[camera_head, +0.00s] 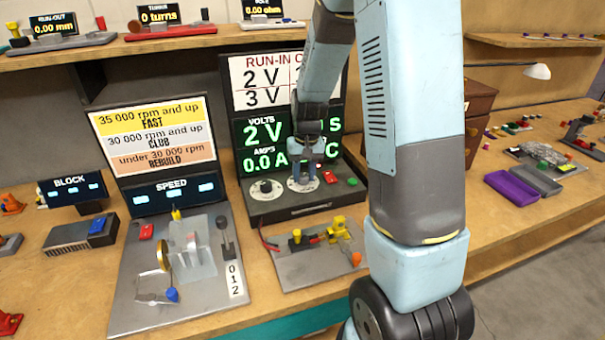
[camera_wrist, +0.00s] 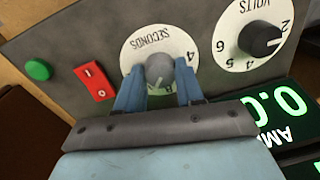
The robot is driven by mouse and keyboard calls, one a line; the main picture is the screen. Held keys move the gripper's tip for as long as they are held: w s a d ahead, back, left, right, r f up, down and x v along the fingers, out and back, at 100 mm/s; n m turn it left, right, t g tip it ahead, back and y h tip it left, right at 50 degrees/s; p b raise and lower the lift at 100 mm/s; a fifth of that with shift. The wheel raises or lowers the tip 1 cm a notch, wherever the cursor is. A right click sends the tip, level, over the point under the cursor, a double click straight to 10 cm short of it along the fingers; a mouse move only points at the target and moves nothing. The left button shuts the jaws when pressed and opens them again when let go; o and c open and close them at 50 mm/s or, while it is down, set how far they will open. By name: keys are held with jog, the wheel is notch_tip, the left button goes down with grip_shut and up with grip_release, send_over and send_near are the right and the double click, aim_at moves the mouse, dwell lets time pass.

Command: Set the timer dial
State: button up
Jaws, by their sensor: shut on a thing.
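The timer dial is a grey knob (camera_wrist: 160,68) on a round white plate marked SECONDS (camera_wrist: 142,42). In the wrist view my gripper (camera_wrist: 158,82) has its two blue fingers on either side of the knob, shut on it. In the head view my gripper (camera_head: 304,180) reaches down over the sloped front of the run-in unit, and it mostly hides the knob there. The white plate (camera_head: 302,185) shows around the fingers. The exact setting of the pointer is too small to read.
Left of the gripper is the black VOLTS knob (camera_head: 265,186), also in the wrist view (camera_wrist: 262,40). A red rocker switch (camera_head: 330,177) and a green button (camera_head: 352,181) sit to the right. The display (camera_head: 262,134) reads 2 V and 0.0 A. A plate with yellow clamps (camera_head: 312,250) lies in front.

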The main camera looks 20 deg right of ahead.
aim_at(307, 175)
jog(key=shift+m, duration=0.3)
jog(key=o, duration=1)
jog(key=r, duration=1.3)
jog(key=shift+d+r, duration=0.35)
jog(key=shift+d, duration=0.05)
jog(key=shift+s, duration=0.1)
